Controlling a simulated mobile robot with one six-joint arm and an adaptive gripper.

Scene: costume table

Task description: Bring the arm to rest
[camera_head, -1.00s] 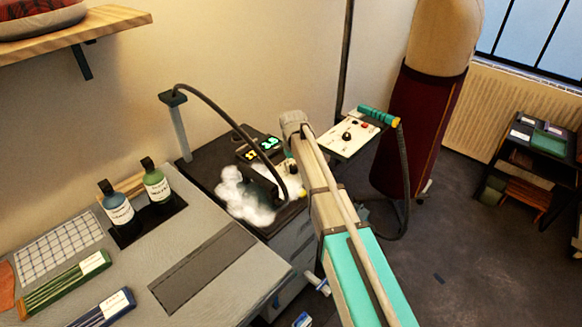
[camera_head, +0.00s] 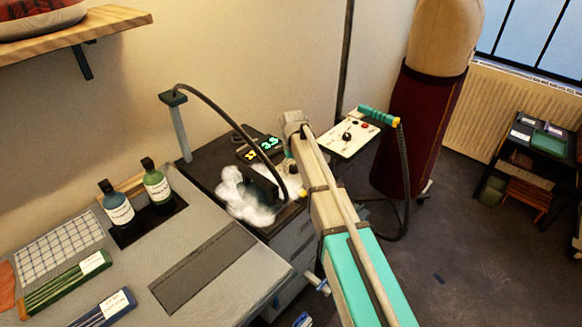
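My arm reaches in from the lower right, with a teal link and a beige link, toward the black-topped cabinet beside the table. The end of the arm is over that cabinet, near a dark box with lit green and yellow digits (camera_head: 268,143). A white fluffy mass (camera_head: 240,197) lies on the cabinet to the left of the arm. I cannot tell whether the gripper touches anything.
A grey table (camera_head: 255,277) holds two bottles (camera_head: 116,206) (camera_head: 156,183), a checked cloth (camera_head: 60,247) and green and blue boxes (camera_head: 65,281) (camera_head: 104,308). A hose on a post (camera_head: 180,130) arches over the cabinet. A white control panel (camera_head: 347,138) and a dress form (camera_head: 425,120) stand right.

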